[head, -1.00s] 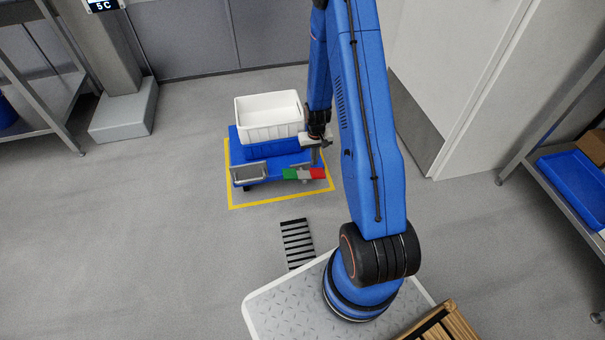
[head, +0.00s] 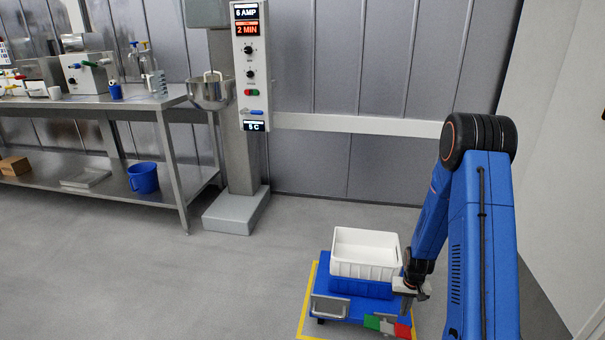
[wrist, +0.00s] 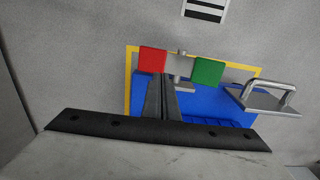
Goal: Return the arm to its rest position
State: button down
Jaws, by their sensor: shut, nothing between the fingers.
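My blue arm stands at the right of the head view, bent at a high elbow, with its forearm reaching down to the cart. My gripper (head: 408,303) hangs beside the right side of the white crate (head: 366,255), near the front of the blue cart (head: 342,300). In the wrist view my gripper (wrist: 162,80) shows its two fingers together with nothing between them.
The cart stands inside a yellow floor outline (head: 306,308). A metal handle (head: 329,308) is at its front left. Behind are a grey column with a control panel (head: 252,65) and a steel bench (head: 90,103). A wall is close at the right. The floor at left is clear.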

jog(key=s+a+r+n+t, duration=0.1)
jog(key=s+a+r, duration=0.15)
jog(key=r, duration=0.75)
jog(key=s+a+r, duration=0.2)
jog(key=a+r, duration=0.1)
jog(key=r, duration=0.7)
jog(key=s+a+r+n+t, duration=0.1)
jog(key=s+a+r, duration=0.15)
jog(key=r, duration=0.75)
jog(key=s+a+r+t, duration=0.1)
jog(key=s+a+r, duration=0.1)
jog(key=s+r, duration=0.3)
jog(key=s+a+r+t, duration=0.1)
jog(key=s+a+r, duration=0.2)
jog(key=s, duration=0.7)
jog(key=s+a+r+n, duration=0.1)
jog(key=s+a+r, duration=0.1)
jog(key=s+r, duration=0.5)
jog(key=shift+s+a+r+t, duration=0.3)
jog(key=shift+s+t, duration=0.1)
jog(key=shift+s, duration=0.25)
